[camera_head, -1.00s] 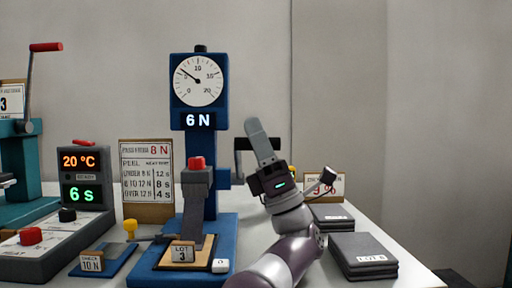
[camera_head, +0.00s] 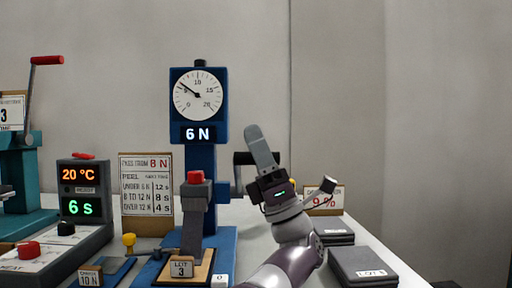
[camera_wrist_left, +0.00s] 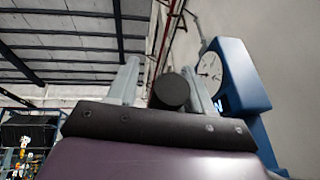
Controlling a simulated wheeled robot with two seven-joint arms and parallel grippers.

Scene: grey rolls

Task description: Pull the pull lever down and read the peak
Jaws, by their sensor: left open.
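The blue peel tester (camera_head: 201,160) stands on a blue base, with a round dial (camera_head: 198,94) and a display (camera_head: 198,134) reading 6 N. Its pull lever shows as a black bar (camera_head: 243,158) at the column's right side. My left gripper (camera_head: 258,145) is at that bar and hides part of it. In the left wrist view a dark round bar end (camera_wrist_left: 170,90) shows between the two spread fingers; whether they touch it is unclear. The dial (camera_wrist_left: 210,66) is also visible there. A red-topped grey clamp (camera_head: 195,205) stands on the base by the LOT 3 plate.
A timer box (camera_head: 84,190) shows 20 °C and 6 s. A sign (camera_head: 147,185) lists pass force and peel times. Dark stacked pads (camera_head: 362,266) lie at right, before another sign (camera_head: 325,200). A teal press (camera_head: 20,165) stands at far left.

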